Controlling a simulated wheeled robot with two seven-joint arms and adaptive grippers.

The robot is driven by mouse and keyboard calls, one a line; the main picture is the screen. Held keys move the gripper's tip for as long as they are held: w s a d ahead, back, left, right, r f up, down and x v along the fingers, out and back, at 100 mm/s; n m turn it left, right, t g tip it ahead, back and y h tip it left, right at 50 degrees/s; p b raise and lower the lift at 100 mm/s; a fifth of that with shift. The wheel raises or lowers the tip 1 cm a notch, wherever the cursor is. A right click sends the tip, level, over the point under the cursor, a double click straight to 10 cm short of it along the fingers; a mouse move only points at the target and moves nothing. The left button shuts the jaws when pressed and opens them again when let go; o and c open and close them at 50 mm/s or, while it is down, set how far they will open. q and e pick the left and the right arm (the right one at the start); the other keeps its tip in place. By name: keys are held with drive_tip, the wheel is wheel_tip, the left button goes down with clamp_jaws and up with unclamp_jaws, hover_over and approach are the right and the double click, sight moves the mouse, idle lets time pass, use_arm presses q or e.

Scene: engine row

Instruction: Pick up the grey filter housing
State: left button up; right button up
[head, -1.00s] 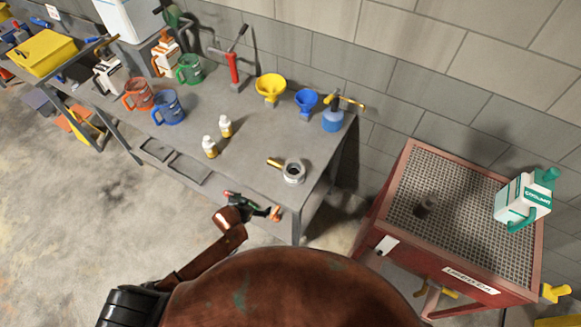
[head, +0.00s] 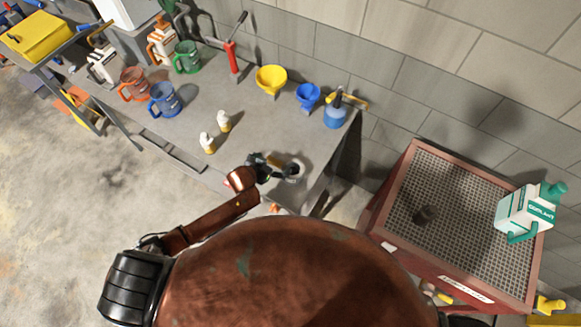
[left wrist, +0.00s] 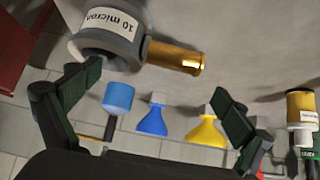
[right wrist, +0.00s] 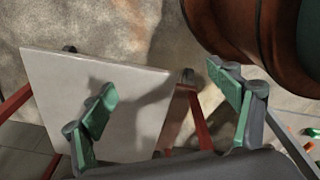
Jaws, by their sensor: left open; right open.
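The grey filter housing (head: 294,171) is near the front right corner of the grey workbench, partly covered by my left gripper (head: 268,168). In the left wrist view the housing (left wrist: 110,40) is a grey round body with a "10 micron" label and a brass stub (left wrist: 175,57) on its side. My left gripper (left wrist: 160,105) is open, with one finger by the housing's body and the other well past the stub's end. I cannot tell whether it touches. My right gripper (right wrist: 165,105) is open and empty, away from the bench.
A red grate-topped cart (head: 395,215) with a coolant jug (head: 527,209) is to the right. A pale panel (right wrist: 110,85) lies below my right gripper.

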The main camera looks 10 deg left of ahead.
sight(278, 161)
use_arm(q)
drive_tip(key=x, duration=0.2)
drive_tip(key=shift+w+f, duration=0.25)
drive_tip(key=shift+f, duration=0.1)
drive_tip(key=shift+x, duration=1.2)
drive_tip(key=c, duration=0.9)
drive_tip(key=shift+s+a, duration=0.1)
drive_tip(key=c, duration=0.9)
drive_tip(key=shift+c, duration=0.4)
use_arm(e)
drive_tip(key=shift+s+r, duration=0.1)
drive_tip(key=shift+s, duration=0.45)
use_arm(q)
drive_tip(key=shift+r, duration=0.15)
